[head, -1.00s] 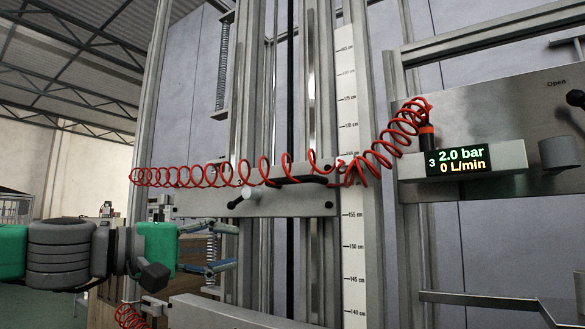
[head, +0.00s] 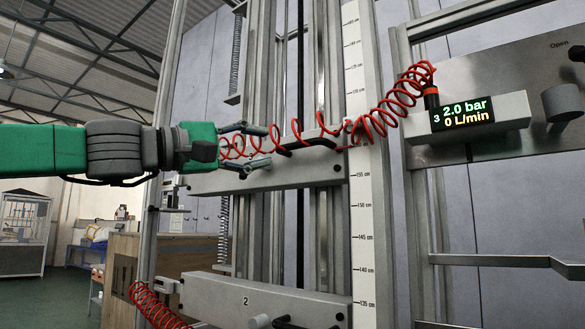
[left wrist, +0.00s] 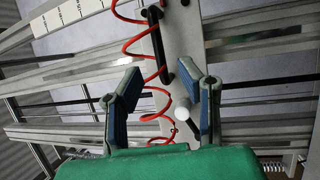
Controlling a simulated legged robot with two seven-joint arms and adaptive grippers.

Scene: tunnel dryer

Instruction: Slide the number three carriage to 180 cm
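The upper carriage (head: 270,178) is a grey bar on vertical rails, just above the 155 cm mark of the scale (head: 362,215). My left gripper (head: 266,148) is open in front of the carriage's left part. In the left wrist view a white ball knob (left wrist: 182,113) on the carriage plate (left wrist: 186,50) shows between the spread fingers, nearer the right one, with no visible grip. In the head view my gripper hides the knob. My right gripper is out of view.
The lower carriage (head: 262,300), marked 2, sits below the 135 cm mark. A display (head: 465,118) reads 3, 2.0 bar, 0 L/min. The red hose (head: 380,115) runs from the display to the upper carriage, close to my left gripper. A grey upright (head: 160,180) stands at left.

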